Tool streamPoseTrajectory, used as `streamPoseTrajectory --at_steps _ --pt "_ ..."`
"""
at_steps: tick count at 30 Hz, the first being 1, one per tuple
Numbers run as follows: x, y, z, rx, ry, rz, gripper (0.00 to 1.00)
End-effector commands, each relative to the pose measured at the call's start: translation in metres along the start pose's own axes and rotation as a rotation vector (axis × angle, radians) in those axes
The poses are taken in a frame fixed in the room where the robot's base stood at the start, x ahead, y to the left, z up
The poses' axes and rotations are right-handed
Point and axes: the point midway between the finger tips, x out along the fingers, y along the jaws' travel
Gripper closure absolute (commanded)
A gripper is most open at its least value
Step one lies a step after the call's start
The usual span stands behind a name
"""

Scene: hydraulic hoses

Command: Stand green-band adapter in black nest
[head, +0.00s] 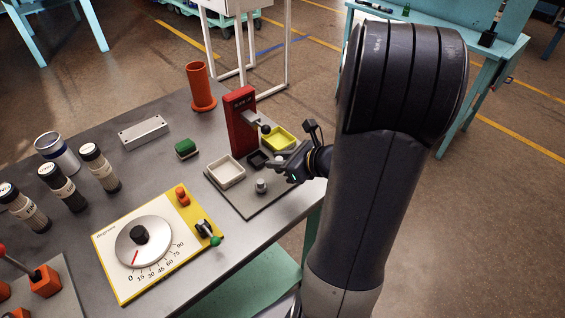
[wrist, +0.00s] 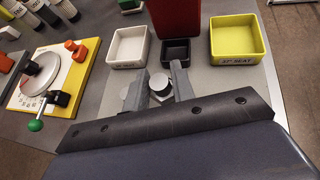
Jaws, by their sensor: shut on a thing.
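My gripper (wrist: 158,88) is above the grey plate, its fingers shut on a metal fitting, taken as the adapter. The fitting is mostly hidden by the fingers, and no green band shows on it. In the head view my gripper (head: 276,167) is beside the black nest (head: 257,160), at its near right. The black nest (wrist: 176,50) is a small square black tray between the white and yellow trays, and looks empty in the wrist view. A round-topped metal piece (head: 261,186) stands on the plate in front of the nest. I cannot tell whether any of it is the held fitting.
A red stand (head: 241,122) rises behind the black nest. A white tray (head: 227,171) is on its left and a yellow tray (head: 279,139) on its right. A yellow dial panel (head: 165,275) with a green-tipped lever lies to the left. The plate's front is mostly clear.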

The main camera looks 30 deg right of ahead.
Motion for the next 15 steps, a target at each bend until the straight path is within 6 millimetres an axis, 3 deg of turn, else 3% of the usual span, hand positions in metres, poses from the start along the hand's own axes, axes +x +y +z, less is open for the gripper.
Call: streamPoseTrajectory --at_steps 15 --pt "0.029 -0.008 0.012 0.001 -0.001 0.0 1.0"
